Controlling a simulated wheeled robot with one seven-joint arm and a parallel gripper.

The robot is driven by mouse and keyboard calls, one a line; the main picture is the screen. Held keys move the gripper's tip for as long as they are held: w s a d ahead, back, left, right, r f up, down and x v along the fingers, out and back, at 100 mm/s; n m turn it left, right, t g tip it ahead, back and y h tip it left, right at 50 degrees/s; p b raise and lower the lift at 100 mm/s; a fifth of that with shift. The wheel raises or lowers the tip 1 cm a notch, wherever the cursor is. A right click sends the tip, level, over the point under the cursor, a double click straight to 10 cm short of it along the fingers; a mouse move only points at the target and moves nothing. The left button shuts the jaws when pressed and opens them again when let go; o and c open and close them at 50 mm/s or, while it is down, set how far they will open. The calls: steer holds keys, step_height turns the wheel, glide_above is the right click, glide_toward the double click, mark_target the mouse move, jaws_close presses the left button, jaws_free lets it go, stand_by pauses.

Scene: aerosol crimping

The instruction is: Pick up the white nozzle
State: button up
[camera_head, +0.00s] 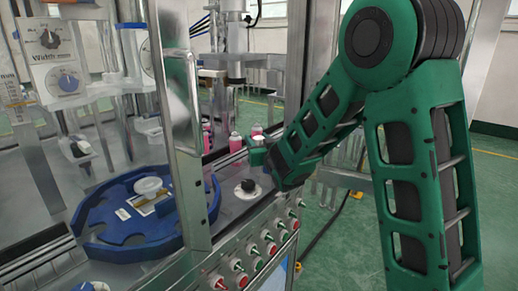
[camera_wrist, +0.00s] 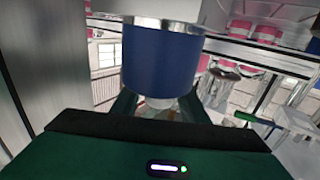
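A small white piece, which looks like the white nozzle (camera_wrist: 160,103), shows between the fingers of my gripper (camera_wrist: 158,108) in the wrist view, below a blue cylinder (camera_wrist: 163,62). A small white spot at the fingertips of my gripper (camera_head: 258,148) in the head view may be the same piece. My gripper points left, over the edge of the machine. The fingers stand on both sides of the white piece, but the blue cylinder and gripper body hide most of it. I cannot tell whether they touch it.
Pink cans (camera_head: 235,142) stand behind my gripper. A black knob (camera_head: 248,186) on a pale disc lies below it. A metal door frame (camera_head: 185,150) stands upright to the left, before a blue star wheel (camera_head: 88,240). Buttons (camera_head: 243,280) line the machine's front.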

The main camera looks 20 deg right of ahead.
steer(key=shift+w, duration=1.3)
steer(key=c, duration=0.9)
steer(key=shift+r, duration=0.1)
steer(key=s+a+r, duration=0.2)
steer(key=r, duration=0.1)
steer(key=s+a+r, duration=0.3)
steer(key=r, duration=0.1)
steer(key=s+a+r, duration=0.3)
steer(key=r, duration=0.1)
steer(key=shift+s+a, duration=0.1)
steer(key=shift+s, duration=0.15)
